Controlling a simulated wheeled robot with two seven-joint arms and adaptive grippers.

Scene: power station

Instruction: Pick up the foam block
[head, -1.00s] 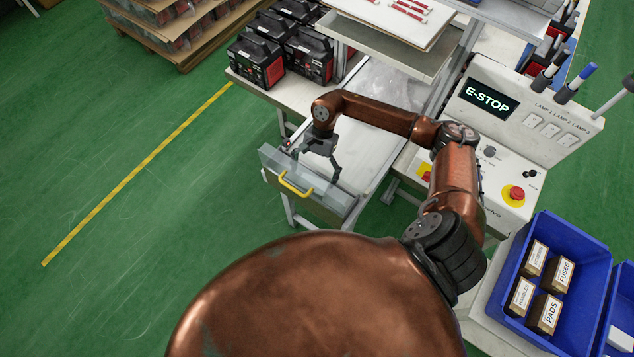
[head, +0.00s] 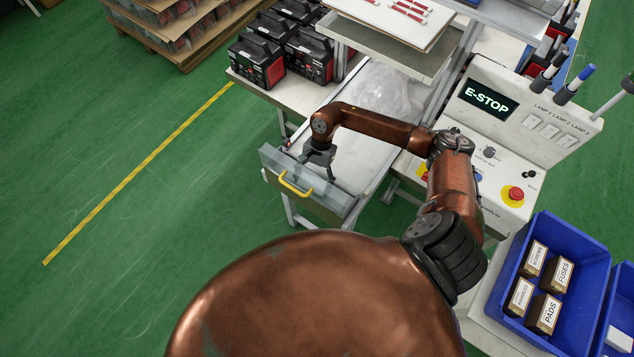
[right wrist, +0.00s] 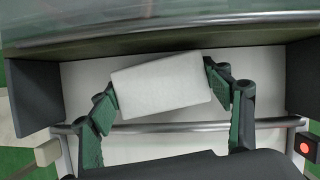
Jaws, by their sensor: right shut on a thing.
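The foam block (right wrist: 160,86) is a white, rounded block, slightly tilted in the right wrist view. It lies between the two fingers of my right gripper (right wrist: 162,90), which touch its opposite ends. In the head view my right gripper (head: 320,172) points down into the open drawer, just behind its clear front panel; the block is hidden there. The drawer has a yellow handle (head: 295,186). I cannot tell whether the block is clear of the drawer floor. My left gripper is not in view.
The drawer's front panel (head: 345,201) and side walls stand close around the gripper. An E-stop console (head: 525,110) and a blue bin (head: 590,247) with several labelled boxes are to the right. Black-and-red power units (head: 257,62) stand behind. Green floor is free at left.

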